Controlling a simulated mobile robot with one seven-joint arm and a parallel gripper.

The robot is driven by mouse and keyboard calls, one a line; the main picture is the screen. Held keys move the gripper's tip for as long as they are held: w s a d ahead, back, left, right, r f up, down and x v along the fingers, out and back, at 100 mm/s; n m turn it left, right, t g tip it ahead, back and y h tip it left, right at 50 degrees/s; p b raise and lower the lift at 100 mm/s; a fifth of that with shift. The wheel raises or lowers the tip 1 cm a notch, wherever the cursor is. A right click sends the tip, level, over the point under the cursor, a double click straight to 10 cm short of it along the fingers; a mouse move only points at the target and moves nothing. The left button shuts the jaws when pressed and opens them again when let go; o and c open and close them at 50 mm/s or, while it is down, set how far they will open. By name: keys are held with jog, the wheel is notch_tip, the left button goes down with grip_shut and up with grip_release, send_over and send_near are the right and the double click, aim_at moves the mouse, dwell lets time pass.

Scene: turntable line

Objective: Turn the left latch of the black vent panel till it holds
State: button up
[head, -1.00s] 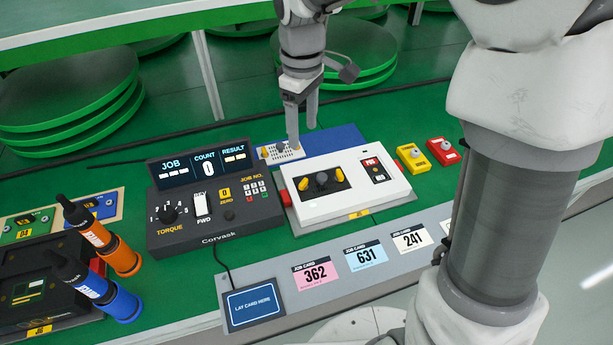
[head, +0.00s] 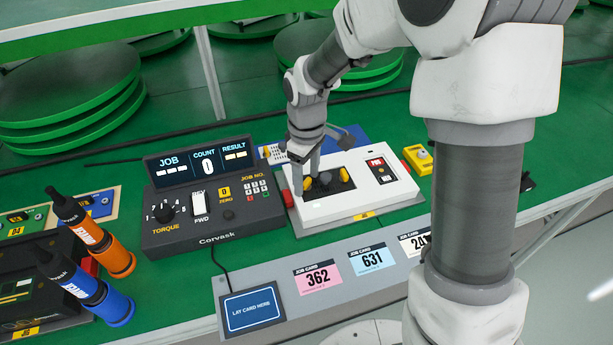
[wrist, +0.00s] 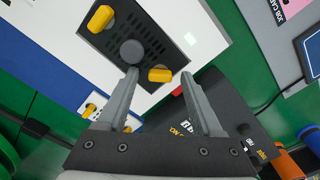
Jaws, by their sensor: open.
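The black vent panel (head: 328,170) is set in the top of a white box (head: 358,200). It carries a yellow left latch (head: 308,183), a yellow right latch (head: 344,174) and a dark round knob (head: 325,178) between them. My gripper (head: 304,178) points down over the panel's left end. In the wrist view, the open fingers of my gripper (wrist: 160,76) stand either side of the left latch (wrist: 160,75), apparently without gripping it. The left fingertip is close to the knob (wrist: 131,52). The right latch (wrist: 101,18) lies farther off. Fingertip height above the panel is unclear.
A dark torque console (head: 212,215) stands close on the left of the box. A yellow button unit (head: 418,160) stands to its right. Job cards (head: 318,277) lie in front on a grey strip. A pegged white plate (head: 272,152) sits behind.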

grip_shut()
dwell(0.5)
jog(key=m, duration=0.3)
jog(key=shift+m+p, duration=0.3)
jog(key=shift+p, duration=0.05)
jog(key=shift+m, duration=1.9)
grip_release()
